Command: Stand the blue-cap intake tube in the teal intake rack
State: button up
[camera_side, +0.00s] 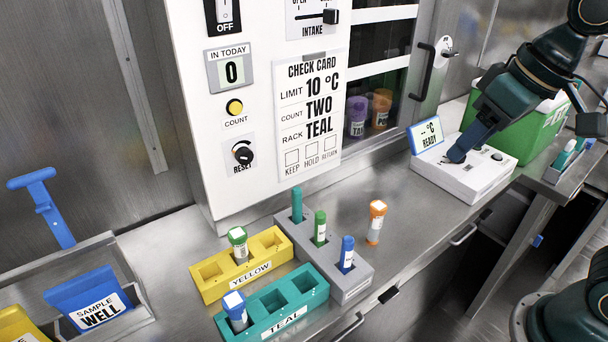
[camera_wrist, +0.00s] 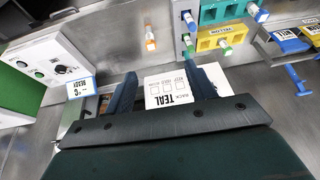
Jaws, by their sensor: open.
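A blue-cap tube (camera_side: 235,308) with a white top stands in the left slot of the teal rack (camera_side: 281,311). The other teal slots look empty. The tube also shows in the wrist view (camera_wrist: 259,14), at the outer end of the teal rack (camera_wrist: 222,12). Another blue tube (camera_side: 347,256) stands in the grey rack. My gripper (camera_side: 458,153) is at the right, over or in front of the white reader, well away from the racks. In the wrist view, my gripper's fingers (camera_wrist: 160,84) are spread with nothing held between them.
A yellow rack (camera_side: 212,290) holds a green-cap tube (camera_side: 238,244). The grey rack (camera_side: 365,280) also holds teal and green tubes. An orange-cap tube (camera_side: 376,222) stands alone on the counter. The white reader (camera_side: 480,180) shows READY; a green box (camera_side: 535,130) is behind. Sample-well bin lies left.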

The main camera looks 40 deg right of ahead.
jog(key=s+d+f+t, duration=0.1)
jog(key=s+d+f, duration=0.2)
jog(key=s, duration=0.3)
jog(key=shift+s+d+h, duration=0.3)
jog(key=shift+s+d, duration=0.1)
jog(key=shift+d, duration=0.15)
